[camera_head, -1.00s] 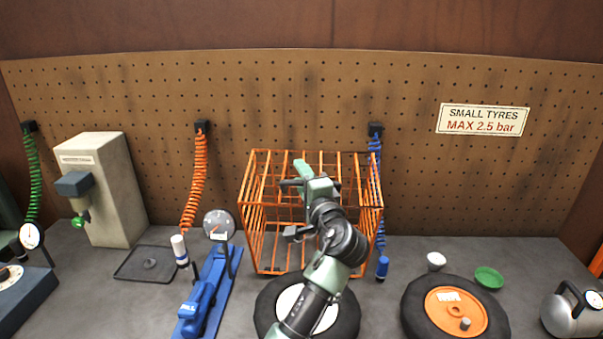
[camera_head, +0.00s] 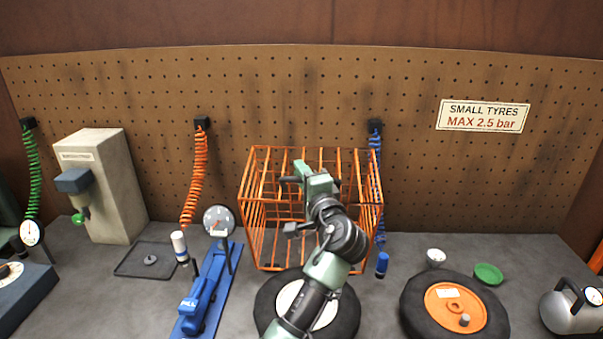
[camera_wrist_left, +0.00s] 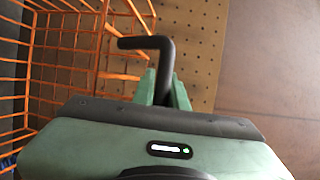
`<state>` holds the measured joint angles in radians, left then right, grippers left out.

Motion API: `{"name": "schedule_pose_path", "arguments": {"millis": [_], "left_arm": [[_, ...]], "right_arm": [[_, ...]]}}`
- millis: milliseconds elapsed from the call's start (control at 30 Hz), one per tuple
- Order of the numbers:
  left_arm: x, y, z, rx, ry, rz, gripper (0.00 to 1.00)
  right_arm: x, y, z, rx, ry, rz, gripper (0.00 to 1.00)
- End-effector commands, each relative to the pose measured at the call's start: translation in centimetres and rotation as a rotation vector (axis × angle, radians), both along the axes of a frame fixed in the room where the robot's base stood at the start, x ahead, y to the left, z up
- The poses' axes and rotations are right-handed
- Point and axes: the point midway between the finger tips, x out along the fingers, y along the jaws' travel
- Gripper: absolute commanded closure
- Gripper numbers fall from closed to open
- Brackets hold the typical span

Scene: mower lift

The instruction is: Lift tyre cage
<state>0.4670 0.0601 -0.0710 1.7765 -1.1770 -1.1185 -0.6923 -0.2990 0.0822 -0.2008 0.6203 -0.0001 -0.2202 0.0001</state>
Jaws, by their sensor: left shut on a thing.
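The tyre cage (camera_head: 254,215), an open box of orange wire bars, stands on the grey bench against the pegboard. It also shows at the left of the left wrist view (camera_wrist_left: 85,75). My left gripper (camera_head: 303,176) is at the top front of the cage, its arm crossing the cage's front. In the left wrist view its green fingers (camera_wrist_left: 165,88) are shut on a black bent handle (camera_wrist_left: 150,43) beside the orange bars. How the handle joins the cage is hidden. I cannot make out any gap under the cage. My right gripper is not in view.
A tyre with a white hub (camera_head: 345,312) lies in front of the cage, partly behind my arm. An orange-hubbed tyre (camera_head: 413,300) lies to the right, near white and green bowls (camera_head: 488,274). A blue tool (camera_head: 205,300) and coiled hoses (camera_head: 194,175) are nearby.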

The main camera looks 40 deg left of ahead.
Motion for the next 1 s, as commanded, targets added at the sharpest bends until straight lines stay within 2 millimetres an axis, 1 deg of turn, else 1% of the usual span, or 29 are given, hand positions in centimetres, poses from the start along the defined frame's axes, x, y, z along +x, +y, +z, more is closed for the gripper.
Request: {"name": "schedule_pose_path", "arguments": {"millis": [833,933,1000], "left_arm": [[0.0,0.0,-0.1,-0.001,0.002,0.000,1.00],[-0.3,-0.2,-0.4,0.003,-0.005,-0.001,1.00],[-0.8,-0.7,-1.0,0.013,-0.019,-0.002,1.00]], "right_arm": [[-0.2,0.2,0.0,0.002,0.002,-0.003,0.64],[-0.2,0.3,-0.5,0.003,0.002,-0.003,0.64],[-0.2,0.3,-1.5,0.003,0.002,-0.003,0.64]]}}
